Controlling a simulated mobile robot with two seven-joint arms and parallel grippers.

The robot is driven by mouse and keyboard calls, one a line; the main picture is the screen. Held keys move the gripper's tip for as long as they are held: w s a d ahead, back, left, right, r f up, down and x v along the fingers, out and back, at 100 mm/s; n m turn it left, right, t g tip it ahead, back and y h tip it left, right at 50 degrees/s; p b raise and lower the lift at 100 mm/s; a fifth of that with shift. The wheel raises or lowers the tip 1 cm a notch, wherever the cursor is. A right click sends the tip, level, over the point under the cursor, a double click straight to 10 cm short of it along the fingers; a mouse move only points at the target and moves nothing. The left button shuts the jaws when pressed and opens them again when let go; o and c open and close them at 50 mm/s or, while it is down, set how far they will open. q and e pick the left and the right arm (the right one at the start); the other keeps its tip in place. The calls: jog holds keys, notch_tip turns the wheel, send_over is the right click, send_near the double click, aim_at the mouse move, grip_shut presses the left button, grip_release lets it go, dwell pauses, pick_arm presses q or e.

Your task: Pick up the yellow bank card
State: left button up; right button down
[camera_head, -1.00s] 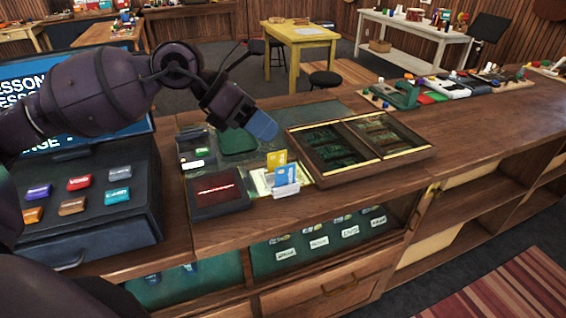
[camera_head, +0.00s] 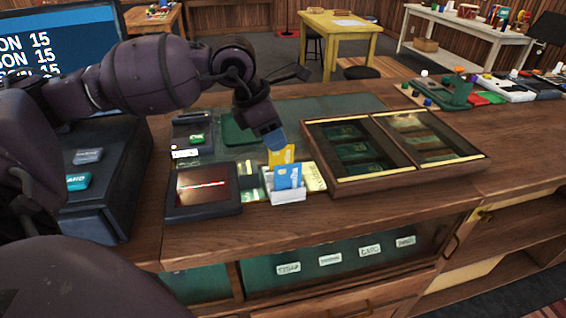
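The yellow bank card (camera_head: 282,154) stands upright in a small white holder (camera_head: 288,197) on the wooden counter. A blue card (camera_head: 289,176) stands in front of it in the same holder and hides its lower part. My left gripper (camera_head: 275,140) points down, with its blue fingertip just above the yellow card's top edge. I cannot tell whether it touches the card, or whether its fingers are apart, since they overlap from this side. My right gripper is not in view.
A dark card-reader-like box (camera_head: 203,189) stands left of the holder. Pale notes (camera_head: 313,177) lie beside and behind it. A wooden compartment tray (camera_head: 387,184) is to the right. A cash register (camera_head: 107,190) stands at left. The counter front is clear.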

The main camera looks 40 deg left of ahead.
aim_at(285, 153)
pick_arm(q)
jog(key=shift+b+x, duration=0.3)
jog(key=shift+x, duration=2.5)
jog(key=shift+r, duration=0.1)
jog(key=shift+c, duration=0.3)
grip_shut()
